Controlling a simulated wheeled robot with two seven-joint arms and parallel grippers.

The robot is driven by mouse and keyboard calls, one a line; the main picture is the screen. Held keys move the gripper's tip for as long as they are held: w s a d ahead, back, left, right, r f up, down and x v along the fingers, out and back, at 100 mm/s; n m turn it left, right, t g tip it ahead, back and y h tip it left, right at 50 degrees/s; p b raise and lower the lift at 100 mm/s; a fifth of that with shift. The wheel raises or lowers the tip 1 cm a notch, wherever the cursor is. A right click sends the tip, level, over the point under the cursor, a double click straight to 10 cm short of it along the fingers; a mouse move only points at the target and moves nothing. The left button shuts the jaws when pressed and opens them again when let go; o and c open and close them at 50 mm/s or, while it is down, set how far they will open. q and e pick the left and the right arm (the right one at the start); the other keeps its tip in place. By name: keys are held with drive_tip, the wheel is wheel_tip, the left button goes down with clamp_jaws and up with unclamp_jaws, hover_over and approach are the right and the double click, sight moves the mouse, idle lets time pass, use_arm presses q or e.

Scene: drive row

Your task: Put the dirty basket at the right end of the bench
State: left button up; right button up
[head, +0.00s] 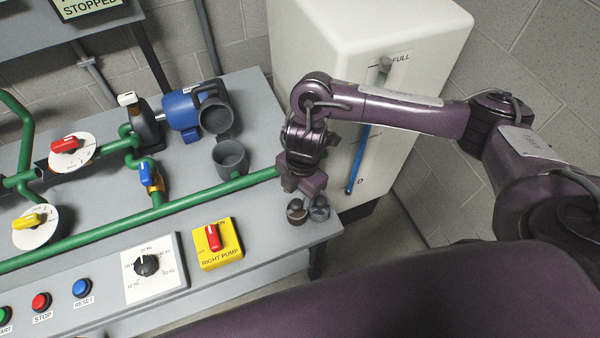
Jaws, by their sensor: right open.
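My right gripper (308,209) hangs over the right end of the bench (272,240), near its front right edge. A grey cup-shaped vessel (231,158), open at the top, stands on the bench to the left of the gripper. My left gripper is not in view.
A green pipe (190,209) runs along the bench. A yellow right pump switch (218,243) with a red knob and a speed dial (147,265) are in front. A white tank (345,45) stands behind the right end. The bench's right end has some bare surface.

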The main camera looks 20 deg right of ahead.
wheel_tip(320, 180, up, 7)
drive_tip(key=p, duration=0.1)
drive_tip(key=shift+w+d+r, duration=0.15)
drive_tip(key=shift+d, duration=0.25)
idle(0.3)
